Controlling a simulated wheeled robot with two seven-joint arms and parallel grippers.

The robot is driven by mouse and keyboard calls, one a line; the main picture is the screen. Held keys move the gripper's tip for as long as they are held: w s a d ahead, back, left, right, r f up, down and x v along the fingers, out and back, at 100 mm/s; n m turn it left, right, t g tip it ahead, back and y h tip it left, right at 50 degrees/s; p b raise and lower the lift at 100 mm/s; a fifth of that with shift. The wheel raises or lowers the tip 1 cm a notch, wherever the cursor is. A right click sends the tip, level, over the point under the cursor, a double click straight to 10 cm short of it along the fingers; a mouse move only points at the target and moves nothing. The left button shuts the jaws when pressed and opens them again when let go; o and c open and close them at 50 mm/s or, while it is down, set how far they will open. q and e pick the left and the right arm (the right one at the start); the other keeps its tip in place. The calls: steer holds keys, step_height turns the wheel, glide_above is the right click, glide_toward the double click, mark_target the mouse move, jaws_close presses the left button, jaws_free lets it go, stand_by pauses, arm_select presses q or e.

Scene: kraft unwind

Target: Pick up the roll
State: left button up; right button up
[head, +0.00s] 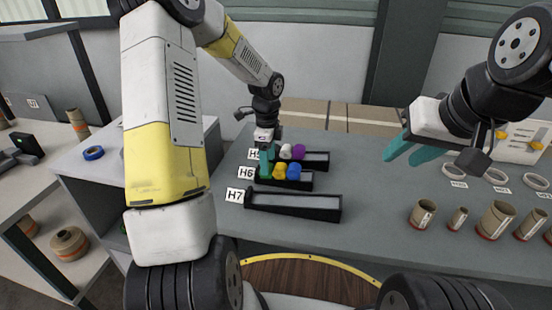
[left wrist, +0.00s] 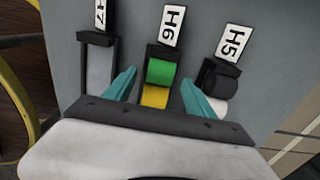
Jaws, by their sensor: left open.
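Short rolls lie in the sloped black trays on the table. The H6 tray (head: 300,183) holds a yellow roll (head: 280,171) and a blue roll (head: 294,172). In the left wrist view a green roll (left wrist: 160,72) lies at the label end of H6, with the yellow roll (left wrist: 155,97) beside it. The H5 tray (head: 318,160) holds a white roll (head: 285,151) and a purple roll (head: 299,152). My left gripper (left wrist: 160,92) is open over H6, its teal fingers either side of the green roll. My right gripper (head: 411,147) is open and empty, above the table at right.
The H7 tray (head: 295,206) is empty. Several brown cardboard cores (head: 423,214) stand at the table's right, near white rings (head: 497,176). A blue tape ring (head: 93,153) lies on a side cabinet at left. The table between trays and cores is clear.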

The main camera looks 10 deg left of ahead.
arm_select(q)
steer(key=shift+f, duration=1.3)
jaws_close()
steer(key=shift+r, duration=0.15)
